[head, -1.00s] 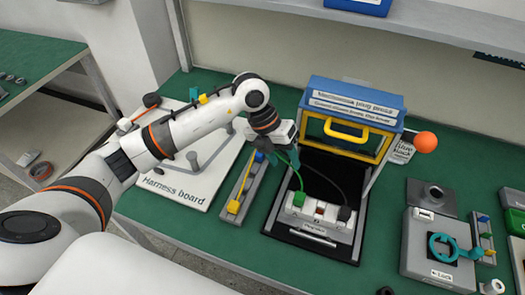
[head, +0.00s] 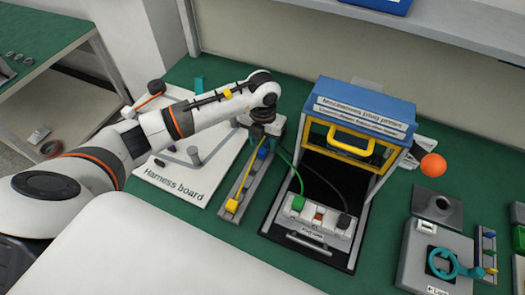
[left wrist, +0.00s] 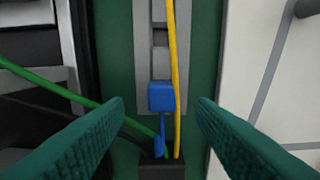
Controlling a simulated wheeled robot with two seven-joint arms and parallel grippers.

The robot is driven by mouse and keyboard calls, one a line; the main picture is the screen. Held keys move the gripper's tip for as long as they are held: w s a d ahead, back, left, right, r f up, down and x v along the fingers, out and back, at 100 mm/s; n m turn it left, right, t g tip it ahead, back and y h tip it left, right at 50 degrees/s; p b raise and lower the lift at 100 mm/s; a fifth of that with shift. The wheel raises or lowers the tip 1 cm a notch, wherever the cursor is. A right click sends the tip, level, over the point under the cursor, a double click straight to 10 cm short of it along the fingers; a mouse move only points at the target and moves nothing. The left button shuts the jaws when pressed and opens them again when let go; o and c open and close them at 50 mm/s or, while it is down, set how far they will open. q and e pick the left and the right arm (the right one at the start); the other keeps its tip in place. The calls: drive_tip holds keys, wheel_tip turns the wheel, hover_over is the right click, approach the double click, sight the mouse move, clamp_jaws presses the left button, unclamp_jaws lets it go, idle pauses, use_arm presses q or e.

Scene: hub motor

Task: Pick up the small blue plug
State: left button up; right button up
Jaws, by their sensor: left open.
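The small blue plug (left wrist: 161,97) sits upright in the picture on a narrow grey rack (left wrist: 144,60), and its blue lead runs down to a dark block. In the head view the plug (head: 262,153) shows small, just below my left gripper (head: 258,133). In the left wrist view my left gripper (left wrist: 165,112) is open, with one green finger on each side of the plug. Neither finger appears to touch it. A yellow cable (left wrist: 175,60) runs close along the plug's right side. My right gripper is not in view.
A green cable (left wrist: 50,87) crosses in from the left. The harness board (head: 165,185) lies left of the rack. A test fixture with a blue top (head: 362,103) and yellow frame stands to the right. A lock unit (head: 440,262) is farther right.

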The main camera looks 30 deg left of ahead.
sight(262, 150)
use_arm(q)
wheel_tip(262, 150, down, 3)
drive_tip(key=shift+s+a+f+p, duration=0.15)
drive_tip(key=shift+p, duration=0.2)
drive_tip(key=shift+f, duration=0.15)
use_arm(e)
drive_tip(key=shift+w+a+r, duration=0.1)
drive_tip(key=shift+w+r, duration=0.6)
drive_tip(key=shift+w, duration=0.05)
use_arm(q)
drive_tip(key=shift+c, duration=1.1)
drive_tip(key=c, duration=0.8)
drive_tip(key=shift+c, duration=0.2)
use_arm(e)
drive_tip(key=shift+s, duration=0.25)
